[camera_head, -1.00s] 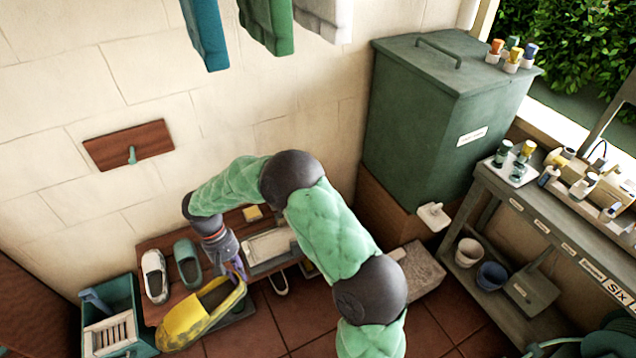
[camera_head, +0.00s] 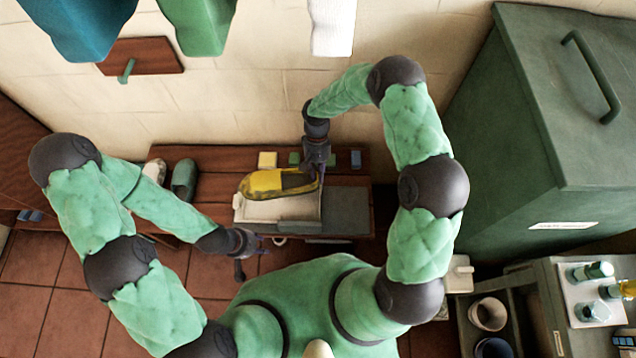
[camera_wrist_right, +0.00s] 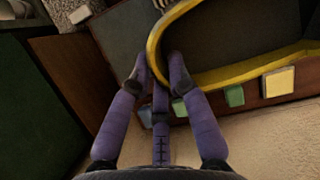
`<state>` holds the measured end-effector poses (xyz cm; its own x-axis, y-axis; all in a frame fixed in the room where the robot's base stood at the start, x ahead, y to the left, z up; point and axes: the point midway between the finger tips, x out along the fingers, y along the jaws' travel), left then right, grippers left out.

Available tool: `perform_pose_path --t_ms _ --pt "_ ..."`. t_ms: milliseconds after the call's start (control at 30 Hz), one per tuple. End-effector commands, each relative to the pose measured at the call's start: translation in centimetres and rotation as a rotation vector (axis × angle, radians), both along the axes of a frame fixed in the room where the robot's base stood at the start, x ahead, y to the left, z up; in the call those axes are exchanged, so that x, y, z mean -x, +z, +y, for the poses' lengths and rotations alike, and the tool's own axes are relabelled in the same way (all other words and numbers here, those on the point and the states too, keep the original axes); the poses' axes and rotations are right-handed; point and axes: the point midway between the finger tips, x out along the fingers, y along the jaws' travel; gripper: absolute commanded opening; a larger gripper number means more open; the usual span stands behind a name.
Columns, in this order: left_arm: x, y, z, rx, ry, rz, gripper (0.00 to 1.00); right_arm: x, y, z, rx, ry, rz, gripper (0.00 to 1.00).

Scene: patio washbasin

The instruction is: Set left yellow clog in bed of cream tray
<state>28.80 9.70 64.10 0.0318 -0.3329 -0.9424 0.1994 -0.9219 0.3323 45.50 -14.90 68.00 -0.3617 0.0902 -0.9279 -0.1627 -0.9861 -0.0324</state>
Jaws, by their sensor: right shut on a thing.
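The yellow clog (camera_head: 262,184) is in my right gripper (camera_head: 319,172), pinched at its right end. In the right wrist view my right fingers (camera_wrist_right: 160,75) close on the clog's yellow rim (camera_wrist_right: 215,77). The clog is over the back part of the cream tray (camera_head: 262,211) on the bench. I cannot tell whether it touches the tray, whose bed is partly hidden by it.
A dark grey slab (camera_head: 347,211) lies right of the tray. A yellow block (camera_head: 267,160), green blocks and a blue block (camera_head: 356,158) line the bench's back. A teal clog (camera_head: 184,180) and a pale shoe (camera_head: 154,171) stand left. A green bin (camera_head: 520,150) is at right.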

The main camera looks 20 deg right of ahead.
Motion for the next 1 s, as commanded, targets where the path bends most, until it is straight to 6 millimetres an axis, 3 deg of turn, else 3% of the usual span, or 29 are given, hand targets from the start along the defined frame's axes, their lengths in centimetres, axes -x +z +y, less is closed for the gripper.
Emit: perform_pose_path --t_ms 33,100,233,1000 --pt "0.0 -0.1 0.0 0.000 0.001 0.000 0.40 0.5 -2.0 0.5 -0.005 -0.020 0.006 0.00" --pt "0.0 -0.1 0.0 0.000 0.001 0.000 0.40 0.9 -4.0 1.0 -0.010 -0.046 0.002 0.00" --pt "0.0 -0.2 0.0 0.000 0.001 0.000 0.40 1.4 -6.3 1.7 -0.017 -0.078 -0.003 0.00" --pt "0.0 -2.4 0.0 0.000 0.000 0.000 0.40 1.6 -10.5 1.9 -0.018 -0.091 -0.004 0.00"
